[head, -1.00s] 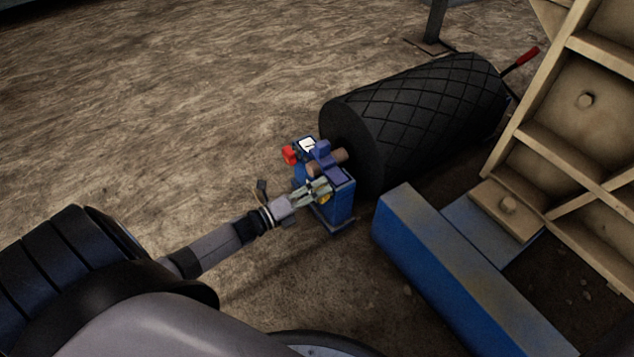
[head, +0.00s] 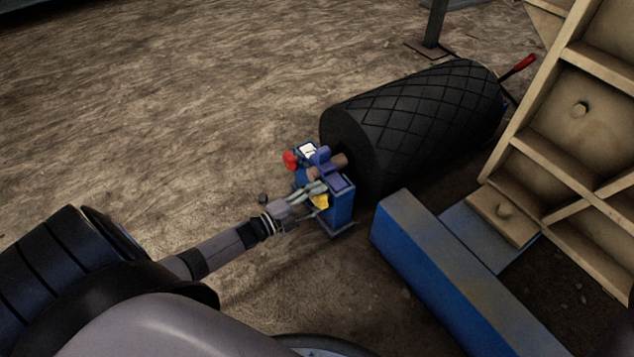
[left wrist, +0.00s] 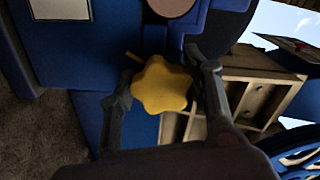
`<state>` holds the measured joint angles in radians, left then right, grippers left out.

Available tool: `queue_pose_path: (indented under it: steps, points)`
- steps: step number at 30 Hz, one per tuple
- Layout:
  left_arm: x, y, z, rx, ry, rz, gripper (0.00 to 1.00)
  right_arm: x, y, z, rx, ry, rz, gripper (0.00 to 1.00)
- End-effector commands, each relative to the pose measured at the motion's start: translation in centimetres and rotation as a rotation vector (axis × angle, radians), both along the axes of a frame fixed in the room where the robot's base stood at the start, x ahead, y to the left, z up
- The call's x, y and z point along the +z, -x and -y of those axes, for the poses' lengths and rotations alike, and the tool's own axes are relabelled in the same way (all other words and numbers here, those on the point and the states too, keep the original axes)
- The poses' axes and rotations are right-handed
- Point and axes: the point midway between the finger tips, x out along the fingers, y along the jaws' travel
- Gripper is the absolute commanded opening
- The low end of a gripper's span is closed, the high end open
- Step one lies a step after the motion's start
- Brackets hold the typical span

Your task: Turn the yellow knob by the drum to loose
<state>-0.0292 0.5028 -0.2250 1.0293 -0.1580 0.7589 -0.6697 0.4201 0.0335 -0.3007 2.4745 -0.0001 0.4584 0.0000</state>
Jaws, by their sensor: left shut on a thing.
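The yellow knob (head: 320,201) is on the near face of the blue stand (head: 340,207) at the near end of the black drum (head: 415,118). In the left wrist view the knob (left wrist: 162,86) is star-shaped and sits between the two fingers of my left gripper (left wrist: 163,85). In the head view my left gripper (head: 312,193) reaches the knob from the left and is shut on it. The fingers hide part of the knob in the head view. My right gripper is not in view.
A red button (head: 290,159) and a white label (head: 307,150) are on top of the stand. A blue beam (head: 440,265) lies to the right, with a beige ribbed frame (head: 570,120) beyond. Open dirt ground lies to the left.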

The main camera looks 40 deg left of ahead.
Motion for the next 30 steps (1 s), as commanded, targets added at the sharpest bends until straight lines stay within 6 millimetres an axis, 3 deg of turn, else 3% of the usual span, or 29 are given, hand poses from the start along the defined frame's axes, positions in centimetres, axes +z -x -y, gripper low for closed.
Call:
queue_pose_path:
  steps: [15, 16, 25, 30]
  points:
    - [-0.11, 0.03, -0.07, 0.001, 0.018, -0.010, 0.17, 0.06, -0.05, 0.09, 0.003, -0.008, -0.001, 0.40]
    - [-0.11, 0.03, -0.07, 0.001, 0.018, -0.010, 0.46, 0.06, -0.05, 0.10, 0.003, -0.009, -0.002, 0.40]
    - [-0.06, 0.02, -0.04, 0.001, 0.018, -0.009, 0.66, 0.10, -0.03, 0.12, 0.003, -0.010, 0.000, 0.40]
    - [-0.04, 0.01, -0.03, 0.001, 0.018, -0.008, 0.66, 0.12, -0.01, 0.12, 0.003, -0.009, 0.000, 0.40]
